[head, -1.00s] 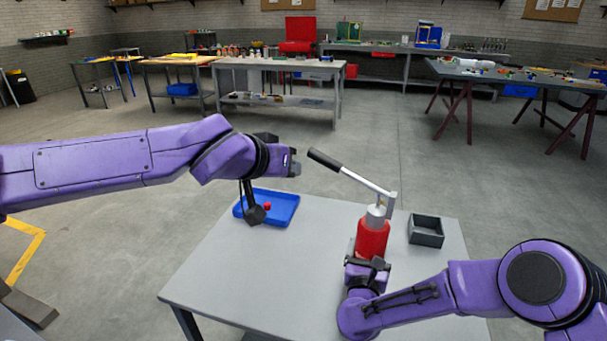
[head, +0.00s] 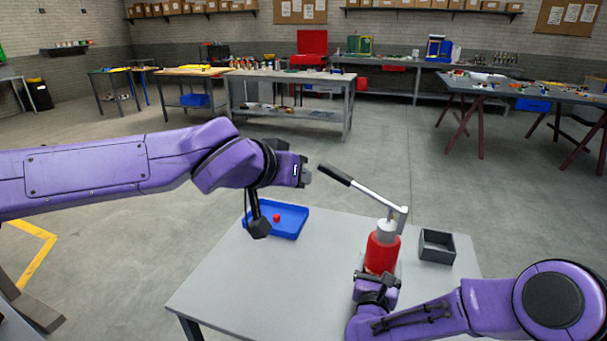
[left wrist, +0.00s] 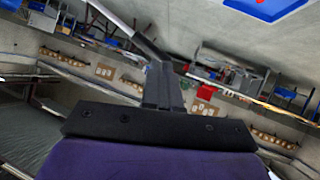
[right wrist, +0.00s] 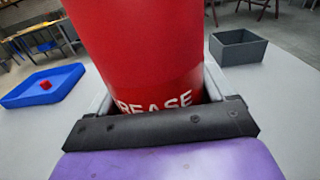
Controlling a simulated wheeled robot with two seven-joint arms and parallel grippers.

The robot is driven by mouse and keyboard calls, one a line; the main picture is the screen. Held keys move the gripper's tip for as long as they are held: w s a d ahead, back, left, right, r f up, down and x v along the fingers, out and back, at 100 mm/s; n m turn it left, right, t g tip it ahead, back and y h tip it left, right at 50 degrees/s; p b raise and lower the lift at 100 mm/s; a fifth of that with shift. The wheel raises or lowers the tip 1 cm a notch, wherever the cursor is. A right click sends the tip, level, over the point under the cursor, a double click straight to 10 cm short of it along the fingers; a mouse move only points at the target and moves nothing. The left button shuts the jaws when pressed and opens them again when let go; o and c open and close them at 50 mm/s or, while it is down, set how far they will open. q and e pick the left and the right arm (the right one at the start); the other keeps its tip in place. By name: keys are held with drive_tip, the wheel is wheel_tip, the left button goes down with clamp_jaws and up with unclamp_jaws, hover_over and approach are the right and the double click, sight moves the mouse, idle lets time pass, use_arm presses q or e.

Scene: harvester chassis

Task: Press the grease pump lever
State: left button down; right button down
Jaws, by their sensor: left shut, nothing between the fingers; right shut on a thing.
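The red grease pump (head: 382,252) stands upright on the grey table (head: 240,276). Its lever, a silver rod with a black handle (head: 335,174), slants up to the left from the pump's top. My left gripper (head: 306,171) is shut and empty, just left of the handle's end, with a small gap in the head view. In the left wrist view the lever (left wrist: 112,17) runs down toward the gripper fingers (left wrist: 160,85); contact cannot be told. My right gripper (right wrist: 158,100) is shut on the pump body (right wrist: 140,45), at its lower part with the white lettering.
A blue tray (head: 293,228) with a small red piece (head: 277,218) lies on the table's far left. A dark grey open box (head: 437,247) stands right of the pump. Workbenches stand far back, with open floor between.

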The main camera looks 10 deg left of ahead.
use_arm(q)
drive_tip(key=s+d+r+m+t+y, duration=0.1)
drive_tip(key=d+r+m+y, duration=0.1)
drive_tip(key=d+r, duration=0.5)
use_arm(e)
drive_tip(key=shift+d, duration=0.25)
drive_tip(key=shift+a, duration=0.25)
use_arm(q)
drive_tip(key=m+y, duration=0.1)
drive_tip(key=y, duration=0.1)
hover_over(359, 186)
drive_tip(key=s+a, duration=0.2)
drive_tip(key=a, duration=0.2)
wheel_tip(359, 186, down, 5)
use_arm(e)
drive_tip(key=shift+d, duration=0.1)
use_arm(q)
drive_tip(key=f, duration=0.2)
drive_tip(key=w+a+f, duration=0.1)
drive_tip(key=shift+a+f, duration=0.1)
